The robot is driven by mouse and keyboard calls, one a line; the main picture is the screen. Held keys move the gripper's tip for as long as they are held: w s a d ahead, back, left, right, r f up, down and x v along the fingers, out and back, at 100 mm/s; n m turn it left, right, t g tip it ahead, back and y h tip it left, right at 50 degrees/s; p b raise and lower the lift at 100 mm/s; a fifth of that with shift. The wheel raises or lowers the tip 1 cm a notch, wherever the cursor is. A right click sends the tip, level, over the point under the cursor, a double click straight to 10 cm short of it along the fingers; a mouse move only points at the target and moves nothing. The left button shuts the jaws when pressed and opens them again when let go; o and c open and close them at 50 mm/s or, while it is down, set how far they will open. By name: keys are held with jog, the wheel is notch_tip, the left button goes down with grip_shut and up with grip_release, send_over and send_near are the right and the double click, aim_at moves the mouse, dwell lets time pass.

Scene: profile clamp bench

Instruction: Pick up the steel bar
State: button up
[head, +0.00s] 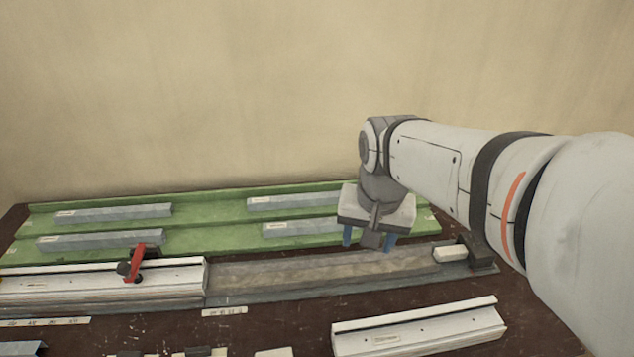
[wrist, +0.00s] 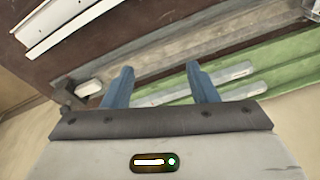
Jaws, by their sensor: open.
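Several grey steel bars with small labels lie on a green tray (head: 215,217): one back left (head: 112,213), one back right (head: 293,201), one front left (head: 100,240) and one front right (head: 301,227). I cannot tell which one the task means. My gripper (head: 368,240), with blue fingers, points down near the right end of the front right bar and hides part of it. In the wrist view my gripper (wrist: 160,84) is open, with nothing held between its fingers. Two bars show there, the nearer (wrist: 232,74) passing behind the right finger.
In front of the tray runs a long grey-brown channel (head: 310,272) with a white block (head: 450,254) at its right end. A white profile (head: 90,282) with a red-handled clamp (head: 135,264) lies left. Another white profile (head: 420,330) lies on the dark bench front.

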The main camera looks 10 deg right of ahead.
jog(key=w+f+m+b, duration=0.3)
jog(key=w+m+b, duration=0.1)
jog(key=w, duration=0.4)
jog(key=w+f+m+g+b, duration=0.1)
jog(key=w+f+m+b, duration=0.2)
jog(key=w, duration=0.5)
jog(key=w+f+m+g+b, duration=0.1)
jog(key=w+f+m+b, duration=0.3)
jog(key=w+m, duration=0.3)
jog(key=shift+w+a+f+b, duration=0.1)
jog(key=shift+w+f+b, duration=0.05)
jog(key=shift+w, duration=0.35)
jog(key=shift+w+a+f+b, duration=0.1)
jog(key=shift+w+b, duration=0.05)
jog(key=shift+w, duration=0.3)
jog(key=f, duration=0.2)
jog(key=f+b, duration=0.1)
jog(key=f, duration=0.4)
jog(key=shift+w+d+f+b, duration=0.15)
jog(key=shift+d+f+b, duration=0.15)
jog(key=shift+b, duration=0.1)
grip_shut()
